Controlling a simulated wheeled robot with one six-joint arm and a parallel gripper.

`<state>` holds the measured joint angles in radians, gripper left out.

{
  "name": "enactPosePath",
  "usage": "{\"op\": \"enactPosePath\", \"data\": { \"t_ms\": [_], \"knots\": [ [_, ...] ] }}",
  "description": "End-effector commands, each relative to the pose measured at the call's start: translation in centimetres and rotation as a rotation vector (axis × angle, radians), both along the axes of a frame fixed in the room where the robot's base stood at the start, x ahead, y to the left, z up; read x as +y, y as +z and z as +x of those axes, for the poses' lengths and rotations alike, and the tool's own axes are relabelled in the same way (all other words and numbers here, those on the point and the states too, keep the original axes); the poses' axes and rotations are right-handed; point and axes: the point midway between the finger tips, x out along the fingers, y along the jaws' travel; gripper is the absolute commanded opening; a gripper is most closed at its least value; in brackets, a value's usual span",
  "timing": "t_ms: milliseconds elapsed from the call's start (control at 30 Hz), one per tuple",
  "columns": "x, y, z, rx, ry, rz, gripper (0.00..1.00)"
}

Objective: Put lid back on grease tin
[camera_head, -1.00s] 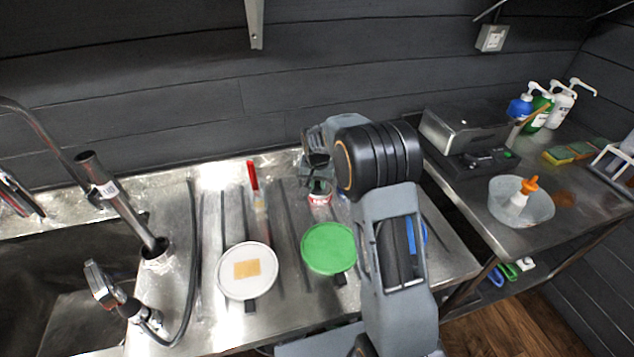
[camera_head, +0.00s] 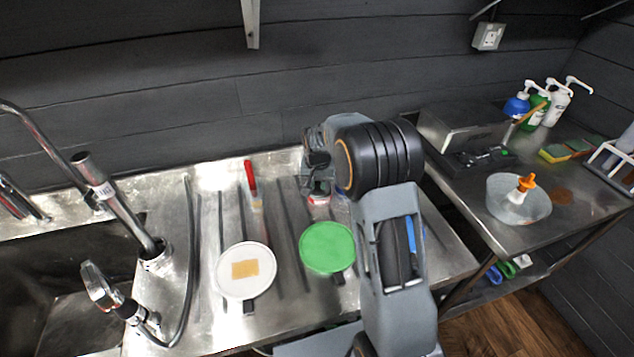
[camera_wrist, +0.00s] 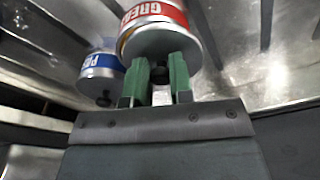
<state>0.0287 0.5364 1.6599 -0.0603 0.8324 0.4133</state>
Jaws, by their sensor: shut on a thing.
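The grease tin (camera_wrist: 178,12), with a red label band, stands on the steel counter; in the head view its upper part (camera_head: 319,200) shows just below my gripper. My gripper (camera_wrist: 160,76) has green fingers shut on the dark knob of a round silver lid (camera_wrist: 160,42). The lid lies over the tin's mouth, roughly in line with it. I cannot tell whether it is fully seated or a small gap is left. In the head view my gripper (camera_head: 319,187) is partly hidden by my arm, and the lid cannot be made out.
A blue-labelled tin (camera_wrist: 103,64) with a knobbed lid stands close beside the grease tin. A green disc (camera_head: 328,248), a white disc (camera_head: 246,284) and a red-handled tool (camera_head: 251,178) lie on the counter. The sink is at left; a side table with a bowl (camera_head: 518,205) is at right.

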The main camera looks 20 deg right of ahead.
Motion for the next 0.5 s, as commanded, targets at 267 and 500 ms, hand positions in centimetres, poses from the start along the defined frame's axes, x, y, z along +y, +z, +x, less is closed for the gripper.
{"op": "enactPosePath", "data": {
  "t_ms": [267, 500],
  "knots": [
    [-0.04, -0.19, -0.12, 0.005, -0.001, 0.000, 0.00],
    [-0.03, -0.14, -0.09, 0.004, 0.000, -0.001, 0.38]
  ]
}}
